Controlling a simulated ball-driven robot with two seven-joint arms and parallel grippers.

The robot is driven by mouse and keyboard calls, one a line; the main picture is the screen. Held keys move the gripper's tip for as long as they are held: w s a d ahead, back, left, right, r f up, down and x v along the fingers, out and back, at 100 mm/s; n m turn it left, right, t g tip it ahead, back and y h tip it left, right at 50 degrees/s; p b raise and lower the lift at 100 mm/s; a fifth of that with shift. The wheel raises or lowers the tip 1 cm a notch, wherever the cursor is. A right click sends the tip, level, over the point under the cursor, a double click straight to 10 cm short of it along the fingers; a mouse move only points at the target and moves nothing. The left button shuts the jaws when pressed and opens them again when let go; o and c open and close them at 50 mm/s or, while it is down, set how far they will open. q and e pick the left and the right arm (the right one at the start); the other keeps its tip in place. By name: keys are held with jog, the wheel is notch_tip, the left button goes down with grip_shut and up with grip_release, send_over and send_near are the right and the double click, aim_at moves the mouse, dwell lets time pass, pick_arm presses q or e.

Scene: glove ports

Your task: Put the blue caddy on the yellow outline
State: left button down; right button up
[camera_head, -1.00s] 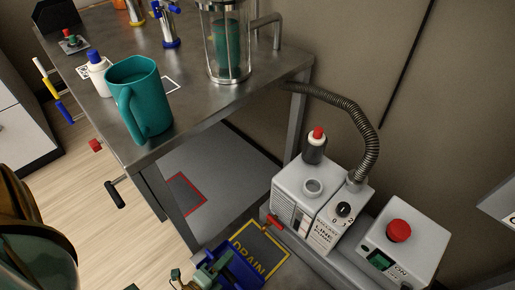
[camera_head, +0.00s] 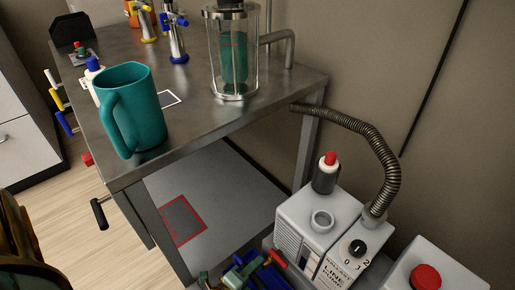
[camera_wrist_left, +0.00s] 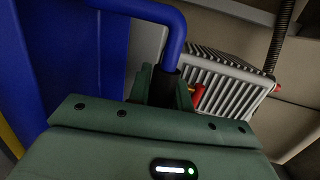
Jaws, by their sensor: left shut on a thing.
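The blue caddy (camera_head: 250,277) shows at the bottom edge of the head view, mostly cut off, just left of the pump. In the left wrist view its blue wall (camera_wrist_left: 65,55) fills the left side and its bar handle (camera_wrist_left: 150,12) bends down between my fingers. My left gripper (camera_wrist_left: 163,88) is shut on that handle. The caddy's underside is hidden. The yellow outline is not in the head view; a yellow strip (camera_wrist_left: 10,140) at the left edge of the wrist view may be part of it, but I cannot tell. My right gripper is not in view.
The grey line pump (camera_head: 320,235) with a red lever (camera_head: 277,258) and a ribbed hose (camera_head: 385,150) stands close right of the caddy. A steel table (camera_head: 195,110) holds a teal jug (camera_head: 135,108). A red outline (camera_head: 183,220) lies on its lower shelf.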

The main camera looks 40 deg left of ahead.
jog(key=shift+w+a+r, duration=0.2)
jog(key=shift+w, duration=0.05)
pick_arm(q)
jog(key=shift+f, duration=0.2)
jog(key=c, duration=1.3)
grip_release()
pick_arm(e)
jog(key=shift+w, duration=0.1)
pick_arm(q)
jog(key=s+p, duration=0.1)
jog(key=s, duration=0.3)
jog(key=s+r+p, duration=0.1)
jog(key=s+p, duration=0.1)
jog(key=s, duration=0.2)
jog(key=s+r+p, duration=0.1)
jog(key=s, duration=0.3)
jog(key=shift+r, duration=0.25)
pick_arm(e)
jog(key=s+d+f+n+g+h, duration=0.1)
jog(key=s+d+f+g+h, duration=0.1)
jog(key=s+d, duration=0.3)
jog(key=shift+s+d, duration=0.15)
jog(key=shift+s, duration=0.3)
